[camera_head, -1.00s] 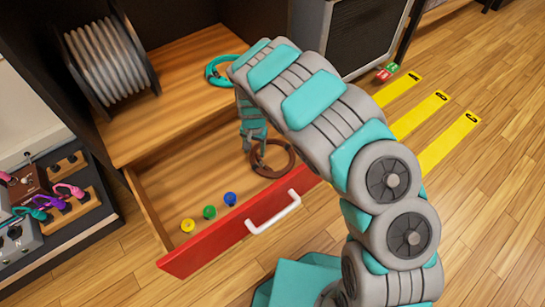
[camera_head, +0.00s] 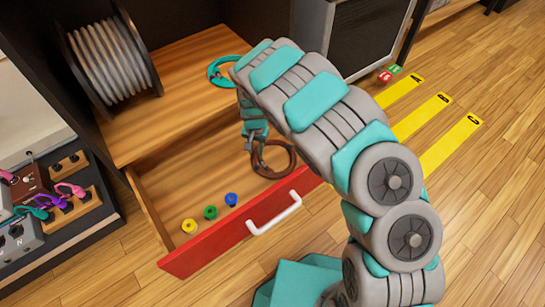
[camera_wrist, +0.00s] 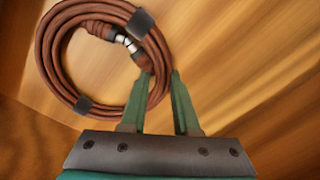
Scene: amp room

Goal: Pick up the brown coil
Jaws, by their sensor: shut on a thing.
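The brown coil (camera_head: 285,158) is a looped cable in the open wooden drawer with a red front (camera_head: 230,235). My gripper (camera_head: 256,158) reaches down into the drawer at the coil's left side. In the wrist view the coil (camera_wrist: 60,68) shows black ties and metal plug ends, and the green fingers of my gripper (camera_wrist: 160,80) are closed around its near edge. The coil looks slightly tilted; I cannot tell whether it is clear of the drawer floor. The finger on the coil's far side is partly hidden in the head view.
A teal coil (camera_head: 222,72) lies on the wooden shelf behind, by a large cable reel (camera_head: 108,60). Yellow (camera_head: 189,225), green (camera_head: 210,212) and blue (camera_head: 231,199) small pieces lie in the drawer. A pedal board (camera_head: 60,200) stands left, and an amp (camera_head: 365,35) behind right.

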